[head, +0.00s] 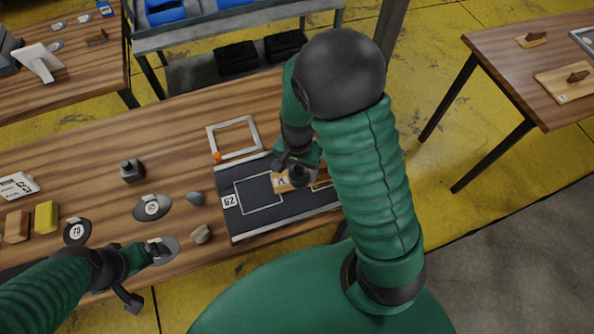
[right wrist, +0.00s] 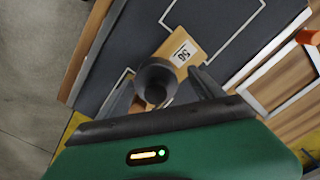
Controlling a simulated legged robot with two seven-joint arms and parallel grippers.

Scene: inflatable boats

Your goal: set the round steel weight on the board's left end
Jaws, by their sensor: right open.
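A dark round weight (right wrist: 157,80) with a hollow-looking top stands between the spread fingers of my right gripper (right wrist: 165,95) in the right wrist view. The gripper is open, and I cannot tell whether either finger touches the weight. In the head view the weight (head: 303,174) is partly hidden by my right gripper (head: 296,165). The dark board (head: 260,222), marked G2 at its left end, lies below with a white outlined rectangle. A tan block (right wrist: 181,50) labelled 50 lies beside the weight. My left gripper (head: 153,251) is over a grey disc; its opening is unclear.
An empty pale frame (head: 236,121) and an orange piece (head: 217,157) lie behind the board. Labelled discs (head: 151,207), stones (head: 201,234), a dark block (head: 132,170) and a yellow block (head: 46,217) stand to the left. Bare wood shows behind them.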

